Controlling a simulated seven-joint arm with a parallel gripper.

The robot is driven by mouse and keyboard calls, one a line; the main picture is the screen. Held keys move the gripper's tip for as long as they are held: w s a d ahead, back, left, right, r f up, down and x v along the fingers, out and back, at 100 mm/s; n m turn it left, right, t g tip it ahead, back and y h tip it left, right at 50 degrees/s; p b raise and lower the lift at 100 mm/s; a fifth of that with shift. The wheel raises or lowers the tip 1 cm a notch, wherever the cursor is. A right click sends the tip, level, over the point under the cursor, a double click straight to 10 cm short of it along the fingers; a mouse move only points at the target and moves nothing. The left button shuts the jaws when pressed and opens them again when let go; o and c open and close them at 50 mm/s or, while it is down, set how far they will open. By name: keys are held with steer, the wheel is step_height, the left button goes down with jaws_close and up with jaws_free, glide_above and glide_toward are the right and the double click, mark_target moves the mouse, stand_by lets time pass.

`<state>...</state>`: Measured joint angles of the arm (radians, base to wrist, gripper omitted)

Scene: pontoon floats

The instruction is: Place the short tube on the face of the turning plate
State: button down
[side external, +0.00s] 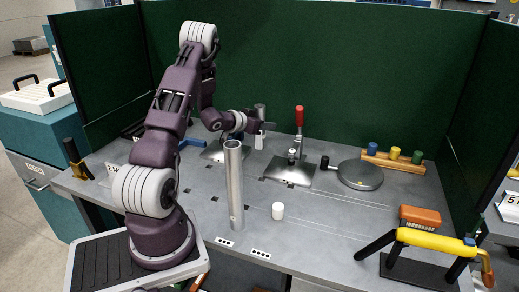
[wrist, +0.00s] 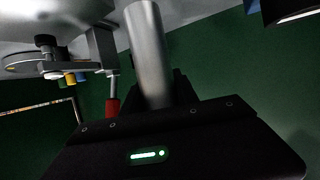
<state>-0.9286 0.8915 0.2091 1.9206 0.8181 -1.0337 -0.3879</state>
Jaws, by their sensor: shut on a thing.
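My gripper (side external: 260,126) is shut on a grey metal tube, the short tube (side external: 260,109), held upright above the back middle of the table. In the wrist view the tube (wrist: 150,55) rises from between the fingers, which are mostly hidden behind the dark gripper body. The turning plate (side external: 360,173) is a flat round grey disc with a black knob at its left edge. It lies at the right of the table, apart from the tube, with a bare face. It also shows in the wrist view (wrist: 25,62) at upper left.
A red-handled clamp (side external: 299,120) stands between my gripper and the disc. Coloured pegs (side external: 394,154) stand behind the disc; a yellow-handled tool (side external: 435,240) lies front right.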

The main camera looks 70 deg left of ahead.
step_height(320, 180, down, 5)
steer(key=shift+r, duration=0.1)
steer(key=c, duration=0.9)
jaws_free()
steer(key=shift+c, duration=0.2)
